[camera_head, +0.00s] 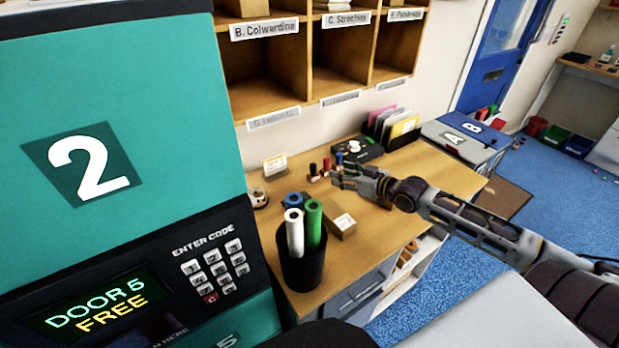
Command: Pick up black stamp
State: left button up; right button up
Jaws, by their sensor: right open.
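A small black stamp (313,169) stands upright on the wooden desk (385,229), at the left end of a short row of stamps. A red stamp (326,164) and a blue stamp (339,158) are beside it, further right. My right gripper (338,179) reaches in from the right, low over the desk. Its open fingers point left toward the stamps, and it appears empty. The fingertips are just right of and in front of the black stamp, seemingly apart from it. My left gripper is not in view.
A black cup (301,268) with rolled tubes and a small cardboard box (341,225) stand in front of the stamps. A tape roll (257,197) and a card sign (275,165) are left. A dark device (357,151) sits behind. A teal locker (110,110) fills the left.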

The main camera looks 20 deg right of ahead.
jog(key=shift+w+a+f, duration=0.1)
jog(key=shift+w+f, duration=0.2)
jog(key=shift+f, duration=0.15)
